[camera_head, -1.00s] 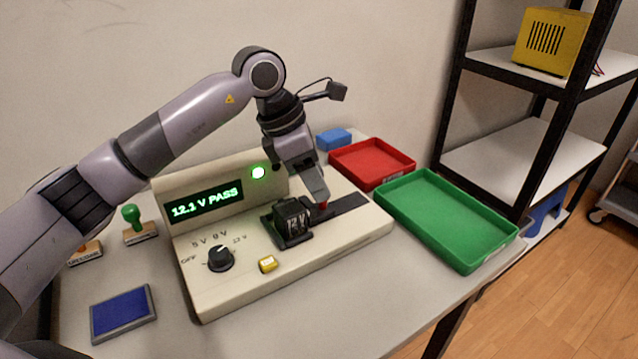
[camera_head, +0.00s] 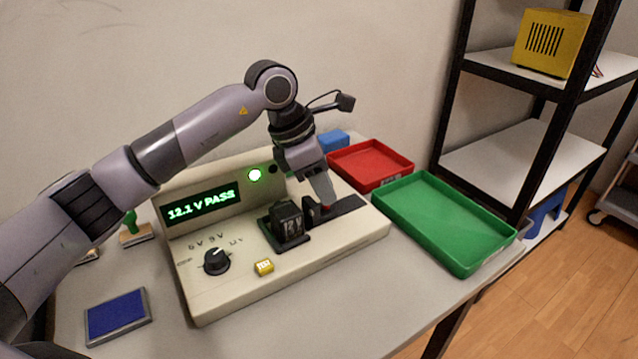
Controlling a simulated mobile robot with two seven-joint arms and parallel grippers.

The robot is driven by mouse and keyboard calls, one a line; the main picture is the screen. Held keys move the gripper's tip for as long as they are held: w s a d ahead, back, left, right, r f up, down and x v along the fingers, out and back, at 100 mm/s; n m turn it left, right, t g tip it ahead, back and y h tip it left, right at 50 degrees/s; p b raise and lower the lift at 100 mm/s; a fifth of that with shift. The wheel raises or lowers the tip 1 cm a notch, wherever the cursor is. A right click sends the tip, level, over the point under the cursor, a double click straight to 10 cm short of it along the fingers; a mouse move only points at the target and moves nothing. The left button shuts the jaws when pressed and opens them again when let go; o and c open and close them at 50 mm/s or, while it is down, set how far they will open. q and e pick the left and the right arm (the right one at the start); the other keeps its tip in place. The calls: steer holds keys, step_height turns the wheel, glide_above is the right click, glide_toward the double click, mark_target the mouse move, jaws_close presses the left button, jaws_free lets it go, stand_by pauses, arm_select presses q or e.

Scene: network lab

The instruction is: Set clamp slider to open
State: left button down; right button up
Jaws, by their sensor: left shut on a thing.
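A beige tester (camera_head: 338,240) stands on the table, with a green "12.1 V PASS" display (camera_head: 201,205) and a lit green lamp (camera_head: 255,175). A black block marked 12 V (camera_head: 288,222) sits upright in a dark cradle on its top. My right gripper is not in view.
A black dial (camera_head: 216,261) and a yellow button (camera_head: 264,267) are at the tester's front. A green tray (camera_head: 445,220) and a red tray (camera_head: 371,163) stand to the right, both empty. A blue pad (camera_head: 117,316) and a stamp (camera_head: 135,234) are at left.

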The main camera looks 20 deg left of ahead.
arm_select(q)
steer(key=shift+w+d, duration=0.55)
steer(key=shift+w, duration=0.2)
steer(key=c, duration=1.4)
jaws_free()
steer(key=shift+r, duration=0.15)
steer(key=o, duration=0.5)
steer(key=shift+c, duration=0.2)
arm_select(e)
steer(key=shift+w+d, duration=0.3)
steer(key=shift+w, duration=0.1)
arm_select(q)
steer(key=v, duration=0.7)
steer(key=shift+p, duration=0.35)
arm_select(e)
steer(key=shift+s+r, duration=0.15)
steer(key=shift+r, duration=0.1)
arm_select(q)
steer(key=shift+s, duration=0.1)
